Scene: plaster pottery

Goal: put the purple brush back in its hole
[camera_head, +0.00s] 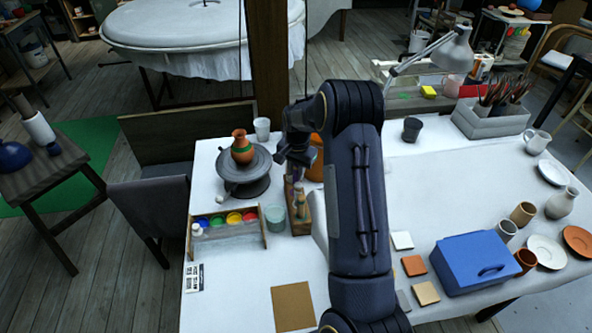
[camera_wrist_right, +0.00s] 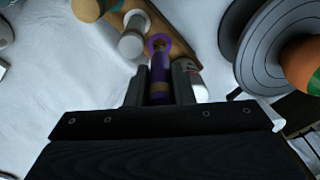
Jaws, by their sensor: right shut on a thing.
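The purple brush (camera_wrist_right: 160,78) is between the fingers of my right gripper (camera_wrist_right: 158,88) in the right wrist view, and the gripper is shut on it. Its far end overlaps a purple ring (camera_wrist_right: 151,42) on the wooden brush rack (camera_wrist_right: 182,48); I cannot tell whether the end is inside the hole or just above it. A pale brush (camera_wrist_right: 131,43) and a tan one (camera_wrist_right: 87,9) stand in the same rack. In the head view my right gripper (camera_head: 294,168) is above the rack (camera_head: 301,218), and my arm hides part of it. My left gripper is not in view.
A dark turntable (camera_head: 243,187) with an orange-and-green vase (camera_head: 242,151) stands close left of the rack. A paint tray (camera_head: 228,242) and a greenish cup (camera_head: 275,217) are in front. A blue box (camera_head: 475,262) and pottery are at right; the table's right middle is clear.

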